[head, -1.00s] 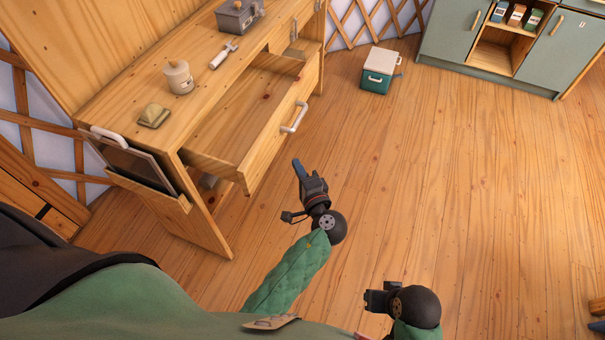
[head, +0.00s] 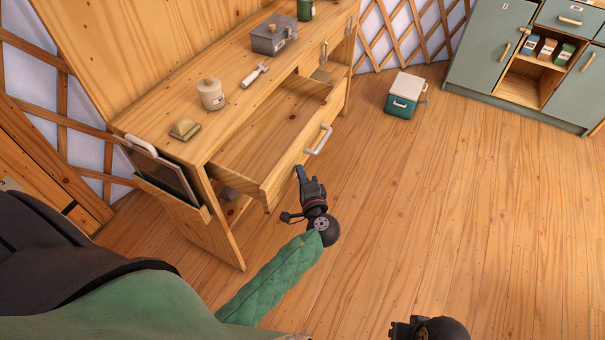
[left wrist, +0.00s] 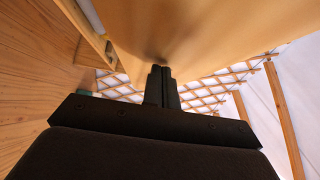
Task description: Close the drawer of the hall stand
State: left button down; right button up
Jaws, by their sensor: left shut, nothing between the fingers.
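The wooden hall stand (head: 227,108) is on the left in the head view. Its wide drawer (head: 281,182) is pulled well out, and its inside looks empty. A white bar handle (head: 318,140) is on the drawer front. My left gripper (head: 300,173) is shut and empty, its tips at the drawer front, nearer me than the handle. In the left wrist view the shut fingertips (left wrist: 162,70) are close to a wooden face; I cannot tell whether they touch. My right gripper (head: 401,328) is partly cut off at the bottom edge, and its jaws are unclear.
A lidded pot (head: 211,94), a grey box (head: 273,36) and a small folded item (head: 185,129) stand on the top. A green and white cooler (head: 405,97) is on the floor beyond. Green cabinets (head: 491,52) are at the back right. The floor on the right is clear.

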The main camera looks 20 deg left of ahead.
pick_arm(q)
jog(key=shift+a, duration=0.1)
